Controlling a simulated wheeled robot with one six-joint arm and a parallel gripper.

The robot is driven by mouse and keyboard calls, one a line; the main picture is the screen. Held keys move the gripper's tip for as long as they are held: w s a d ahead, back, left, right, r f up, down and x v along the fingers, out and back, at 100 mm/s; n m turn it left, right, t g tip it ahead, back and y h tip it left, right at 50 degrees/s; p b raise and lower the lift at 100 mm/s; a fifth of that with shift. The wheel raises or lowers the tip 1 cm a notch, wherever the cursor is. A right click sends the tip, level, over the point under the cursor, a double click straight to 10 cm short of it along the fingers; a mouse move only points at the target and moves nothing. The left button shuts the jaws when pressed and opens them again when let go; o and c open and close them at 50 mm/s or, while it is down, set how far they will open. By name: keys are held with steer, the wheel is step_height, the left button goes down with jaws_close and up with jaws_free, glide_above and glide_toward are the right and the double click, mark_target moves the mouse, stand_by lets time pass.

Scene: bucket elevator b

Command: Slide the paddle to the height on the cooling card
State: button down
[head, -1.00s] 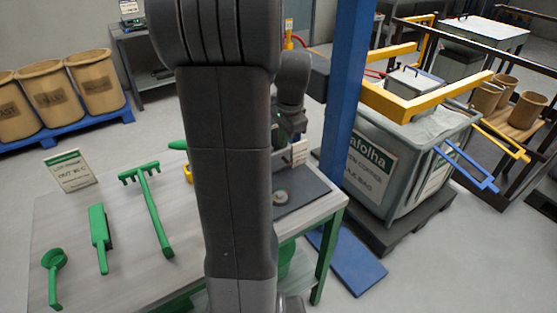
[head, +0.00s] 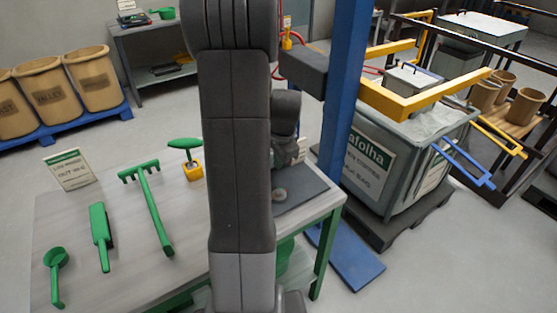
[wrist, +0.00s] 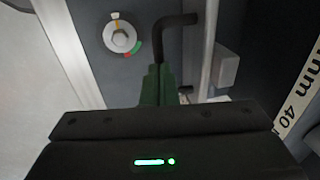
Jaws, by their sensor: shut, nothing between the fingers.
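My gripper (wrist: 160,88) is shut and empty in the wrist view, above a dark grey plate. A black bent rod (wrist: 160,38) stands just ahead of the fingertips; I cannot tell whether they touch. A scale strip (wrist: 298,98) reading "mm" and "40" runs at the right. In the head view my arm hides most of the gripper. I cannot tell which part is the paddle. A white card (head: 68,170) with a green header stands on the table.
The table (head: 110,235) holds a green scoop (head: 56,265), brush (head: 100,235) and rake (head: 150,205). A green-topped tool stands in a yellow block (head: 193,171). A blue post (head: 345,90) and a grey bin (head: 405,160) stand at the right.

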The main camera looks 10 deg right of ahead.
steer(key=shift+f+b, duration=0.55)
steer(key=shift+f, duration=0.1)
steer(key=shift+r, duration=0.1)
